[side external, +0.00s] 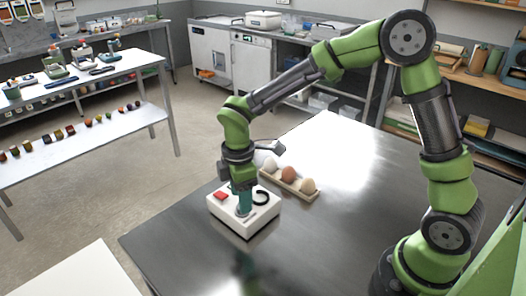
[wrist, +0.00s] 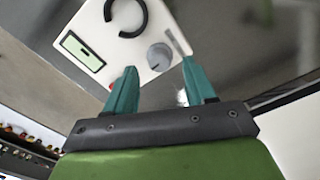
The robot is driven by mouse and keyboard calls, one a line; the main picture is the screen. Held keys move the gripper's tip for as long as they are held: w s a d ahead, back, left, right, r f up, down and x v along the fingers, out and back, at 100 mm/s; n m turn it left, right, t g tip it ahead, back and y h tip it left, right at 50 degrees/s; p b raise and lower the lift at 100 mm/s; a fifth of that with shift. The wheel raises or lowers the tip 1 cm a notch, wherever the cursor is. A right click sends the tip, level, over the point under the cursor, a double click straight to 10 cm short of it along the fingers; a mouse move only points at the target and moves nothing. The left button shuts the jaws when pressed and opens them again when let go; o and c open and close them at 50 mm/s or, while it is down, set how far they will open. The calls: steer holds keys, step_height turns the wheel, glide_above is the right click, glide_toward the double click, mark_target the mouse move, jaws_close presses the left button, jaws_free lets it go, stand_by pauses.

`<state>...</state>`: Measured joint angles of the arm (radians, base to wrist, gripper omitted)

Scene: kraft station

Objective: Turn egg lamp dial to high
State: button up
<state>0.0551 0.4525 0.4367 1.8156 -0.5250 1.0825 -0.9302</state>
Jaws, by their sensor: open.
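The egg lamp (side external: 230,219) is a white box near the edge of the dark table, with a red patch and a black open ring on top. In the wrist view its white top (wrist: 185,18) shows the black ring (wrist: 125,32), a green-framed rectangle (wrist: 82,50) and a round grey dial (wrist: 160,56). A small red mark sits beside the dial. My gripper (wrist: 159,65) points down over the lamp with its teal fingers apart. The dial shows between the fingertips; I cannot tell whether they touch it. In the side view my gripper (side external: 243,208) hides the dial.
A wooden holder (side external: 287,185) with a white, a brown and a beige egg stands just behind the lamp. The table (side external: 345,215) is clear to the right. A white surface (side external: 75,275) lies at the front left, and benches with tools stand farther back.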

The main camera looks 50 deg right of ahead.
steer(key=shift+f, duration=1.55)
steer(key=shift+c, duration=0.2)
jaws_close()
steer(key=m, duration=0.5)
steer(key=shift+r+m, duration=0.1)
steer(key=shift+m, duration=0.2)
steer(key=m, duration=0.6)
steer(key=shift+m, duration=0.3)
